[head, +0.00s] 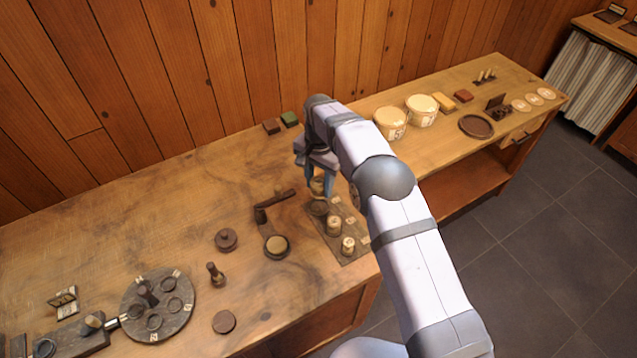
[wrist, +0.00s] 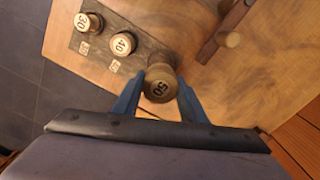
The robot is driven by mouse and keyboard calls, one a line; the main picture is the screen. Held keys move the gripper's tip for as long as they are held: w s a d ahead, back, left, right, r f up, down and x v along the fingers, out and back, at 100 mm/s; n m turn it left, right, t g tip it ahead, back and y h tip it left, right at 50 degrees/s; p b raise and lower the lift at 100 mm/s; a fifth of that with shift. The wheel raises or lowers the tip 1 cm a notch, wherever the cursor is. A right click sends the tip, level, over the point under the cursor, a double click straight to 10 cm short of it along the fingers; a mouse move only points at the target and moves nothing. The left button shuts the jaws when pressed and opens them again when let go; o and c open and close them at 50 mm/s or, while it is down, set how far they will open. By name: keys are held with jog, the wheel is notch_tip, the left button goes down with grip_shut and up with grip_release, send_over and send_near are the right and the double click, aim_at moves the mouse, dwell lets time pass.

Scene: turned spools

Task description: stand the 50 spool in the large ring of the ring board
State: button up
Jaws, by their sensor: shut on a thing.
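The 50 spool (wrist: 160,84) is a pale wooden spool with a dark "50" on its round end. My gripper (wrist: 157,92) is shut on it, a blue finger on each side. In the head view, my gripper (head: 319,192) is at the far end of the dark spool board (head: 352,256), and I cannot tell how high the spool is. The 40 spool (wrist: 122,43) and the 30 spool (wrist: 88,22) stand upright on that board. The ring board (head: 184,316) is a round dark disc at lower left with several rings and an upright piece; which ring is large is unclear.
A dark hammer-like tool (head: 274,202) and a round pale-topped piece (head: 276,246) lie left of my gripper. A dark knob (head: 227,239), a small turned piece (head: 215,274) and a brown disc (head: 224,321) lie towards the ring board.

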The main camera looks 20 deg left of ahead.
jog(key=shift+f, duration=0.15)
jog(key=shift+f+b, duration=1.95)
jog(key=shift+f, duration=1.1)
jog(key=shift+f+b, duration=0.6)
jog(key=shift+b, duration=0.05)
dwell(1.0)
jog(key=o, duration=1.1)
jog(key=shift+r, duration=0.15)
jog(key=shift+r+p, duration=2.6)
jog(key=shift+r, duration=1.55)
